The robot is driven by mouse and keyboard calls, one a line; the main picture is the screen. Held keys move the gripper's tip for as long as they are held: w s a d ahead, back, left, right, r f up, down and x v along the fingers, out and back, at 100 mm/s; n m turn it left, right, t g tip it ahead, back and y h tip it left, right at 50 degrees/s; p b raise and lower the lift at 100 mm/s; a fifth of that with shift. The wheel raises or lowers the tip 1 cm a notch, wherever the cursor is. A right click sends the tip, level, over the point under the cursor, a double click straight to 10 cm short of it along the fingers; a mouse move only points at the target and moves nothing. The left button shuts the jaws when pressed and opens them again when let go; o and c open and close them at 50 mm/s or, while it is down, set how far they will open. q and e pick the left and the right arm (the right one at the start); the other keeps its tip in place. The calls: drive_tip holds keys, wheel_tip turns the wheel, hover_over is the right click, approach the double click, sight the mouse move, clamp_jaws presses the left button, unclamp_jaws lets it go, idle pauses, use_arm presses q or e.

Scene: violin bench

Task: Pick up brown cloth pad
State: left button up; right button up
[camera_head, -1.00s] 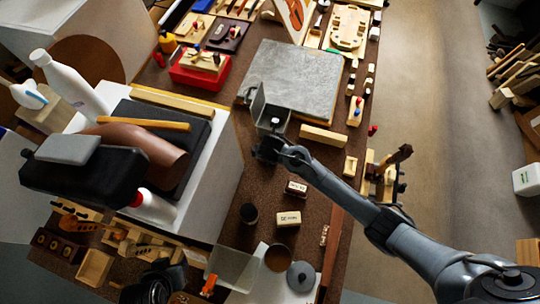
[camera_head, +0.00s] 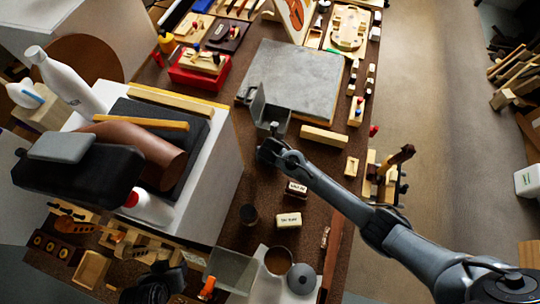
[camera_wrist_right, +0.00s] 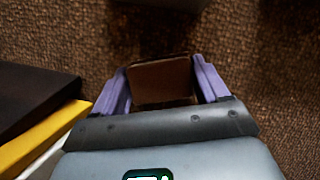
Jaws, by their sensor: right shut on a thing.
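The brown cloth pad (camera_wrist_right: 160,82) shows in the right wrist view as a flat brown rectangle between two purple fingers. My right gripper (camera_wrist_right: 162,68) is shut on it. The speckled brown bench surface shows beyond it; I cannot tell the gap between pad and surface. In the head view my right gripper (camera_head: 268,138) is beside an upright grey metal angle piece (camera_head: 264,110), near the front corner of the grey slab. The pad cannot be made out in the head view. My left gripper is not in view.
The grey slab (camera_head: 295,78) lies on the brown bench. A white box (camera_head: 215,185) stands left of my gripper with dark pads on it. Small labelled blocks (camera_head: 289,219) and a wooden strip (camera_head: 323,137) lie nearby. A black and yellow edge (camera_wrist_right: 45,140) is close left in the wrist view.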

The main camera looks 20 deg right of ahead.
drive_tip(key=shift+c, duration=0.8)
drive_tip(key=shift+r, duration=0.15)
drive_tip(key=shift+r, duration=0.25)
wheel_tip(320, 180, up, 9)
drive_tip(key=shift+f+p, duration=0.2)
drive_tip(key=shift+p, duration=1)
drive_tip(key=shift+r, duration=0.3)
